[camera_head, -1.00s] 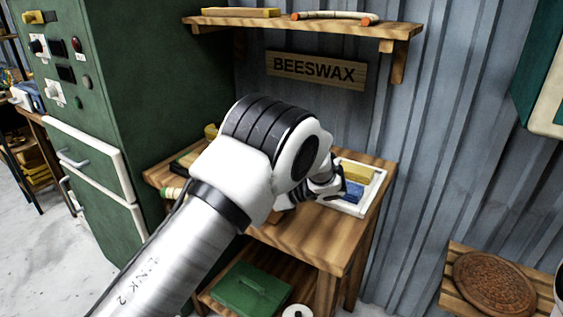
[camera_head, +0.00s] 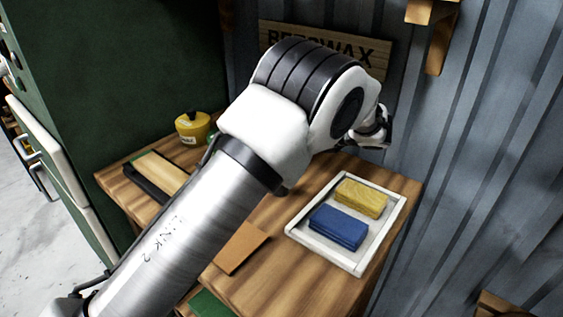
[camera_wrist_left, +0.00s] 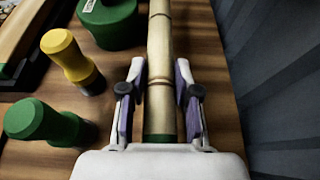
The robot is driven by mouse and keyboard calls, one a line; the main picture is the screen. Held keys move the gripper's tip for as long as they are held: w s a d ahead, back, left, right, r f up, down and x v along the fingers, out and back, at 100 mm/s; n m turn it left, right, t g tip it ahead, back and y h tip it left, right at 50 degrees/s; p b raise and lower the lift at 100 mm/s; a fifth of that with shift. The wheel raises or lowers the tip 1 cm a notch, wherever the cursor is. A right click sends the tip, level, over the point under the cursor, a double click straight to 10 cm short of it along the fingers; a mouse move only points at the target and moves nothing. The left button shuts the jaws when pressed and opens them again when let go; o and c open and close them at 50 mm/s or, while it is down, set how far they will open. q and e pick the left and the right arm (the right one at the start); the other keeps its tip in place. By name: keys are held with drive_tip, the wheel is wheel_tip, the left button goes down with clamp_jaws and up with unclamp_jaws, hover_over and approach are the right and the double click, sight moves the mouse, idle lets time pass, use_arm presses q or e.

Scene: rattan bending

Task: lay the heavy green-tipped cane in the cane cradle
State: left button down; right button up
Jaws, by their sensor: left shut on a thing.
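The bamboo-coloured cane (camera_wrist_left: 160,40) runs up the middle of the left wrist view, with darker joint rings and a green band at its near end. My left gripper (camera_wrist_left: 160,70) is shut on it near that green end, one finger on each side. The cane's far end is out of frame. I cannot tell whether the cane touches the wooden table. I cannot make out the cane cradle. My right gripper is not in view.
On the wooden table (camera_head: 285,285) are a white tray (camera_head: 352,262) holding a yellow block (camera_head: 361,197) and a blue block (camera_head: 338,227), and a yellow container (camera_head: 193,127). The wrist view shows a yellow-handled tool (camera_wrist_left: 72,60) and green-handled tool (camera_wrist_left: 42,122) left of the cane.

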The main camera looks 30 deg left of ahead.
use_arm(q)
wheel_tip(320, 180, down, 6)
drive_tip(key=shift+w+f, duration=0.1)
drive_tip(key=shift+f, duration=0.1)
drive_tip(key=shift+f, duration=0.1)
drive_tip(key=c, duration=0.8)
unclamp_jaws()
